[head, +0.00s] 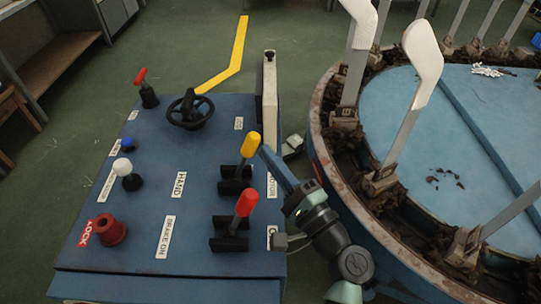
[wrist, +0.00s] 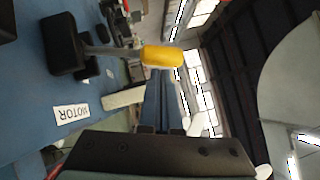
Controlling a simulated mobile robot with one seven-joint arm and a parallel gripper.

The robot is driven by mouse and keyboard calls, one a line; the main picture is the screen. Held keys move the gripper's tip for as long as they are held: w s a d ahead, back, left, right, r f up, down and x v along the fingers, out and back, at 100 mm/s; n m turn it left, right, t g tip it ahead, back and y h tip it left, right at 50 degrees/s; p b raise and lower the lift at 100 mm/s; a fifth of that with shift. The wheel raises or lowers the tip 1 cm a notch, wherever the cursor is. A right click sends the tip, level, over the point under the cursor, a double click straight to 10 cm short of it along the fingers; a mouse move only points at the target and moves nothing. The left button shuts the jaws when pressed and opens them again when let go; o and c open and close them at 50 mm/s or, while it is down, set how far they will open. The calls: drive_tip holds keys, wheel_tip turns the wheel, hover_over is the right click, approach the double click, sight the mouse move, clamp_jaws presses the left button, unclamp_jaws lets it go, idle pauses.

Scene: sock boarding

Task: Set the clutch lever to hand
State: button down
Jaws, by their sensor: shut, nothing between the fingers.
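The clutch lever has a yellow knob (head: 250,144) on a grey stem and rises from a black slotted base (head: 235,180) on the blue console. It leans right, toward the partly hidden MOTOR label, away from the HAND label (head: 179,185). In the wrist view its yellow knob (wrist: 162,56) is near the top middle, with the MOTOR label (wrist: 71,113) at lower left. My gripper (head: 265,151) is shut and empty, its blue fingers close to the right side of the knob. I cannot tell whether they touch it.
A red-knobbed lever (head: 246,203) stands just in front, near the BRAKE ON label (head: 166,237). A black handwheel (head: 190,110), a white knob (head: 123,167) and a red lock knob (head: 110,230) are also on the console (head: 150,270). A round blue-topped machine (head: 450,115) with upright sock boards stands right.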

drive_tip(key=shift+a, duration=0.1)
drive_tip(key=a+n+g+p, duration=0.1)
drive_tip(key=a+r+n+p, duration=0.1)
drive_tip(key=a+p, duration=0.1)
drive_tip(key=a+r+n+g+h+p, duration=0.1)
drive_tip(key=a+p, duration=0.1)
drive_tip(key=shift+a+r+n+g, duration=0.2)
drive_tip(key=shift+r+n+g, duration=0.1)
drive_tip(key=shift+n, duration=0.1)
drive_tip(key=shift+d, duration=0.15)
